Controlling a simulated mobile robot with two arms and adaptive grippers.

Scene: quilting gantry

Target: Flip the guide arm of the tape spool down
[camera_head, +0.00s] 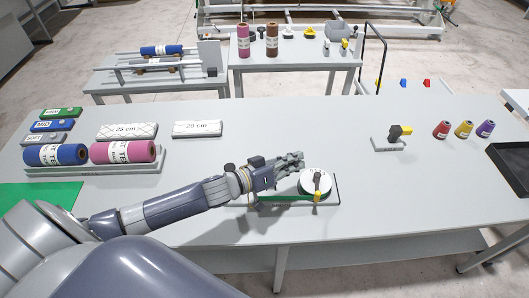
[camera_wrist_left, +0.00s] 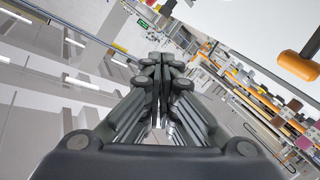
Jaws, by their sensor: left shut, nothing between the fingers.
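The tape spool (camera_head: 309,190) is a white disc on the table at the middle front, with a green strip to its left. A dark piece lies across its top, with a yellow part (camera_head: 318,196) at its near side; I cannot clearly tell the guide arm's angle. My left gripper (camera_head: 299,158) is just behind and left of the spool, apparently not holding it. The left wrist view shows its fingers (camera_wrist_left: 160,68) together and empty. An orange handle-like part (camera_wrist_left: 299,67) is at the upper right there; I cannot tell what it belongs to. My right gripper is not in view.
A grey stand with a black and yellow tool (camera_head: 392,144) is to the right of the spool. Several colored thread spools stand farther right (camera_head: 464,130). Blue and pink rolls lie in a tray (camera_head: 95,168) at left. The table between is clear.

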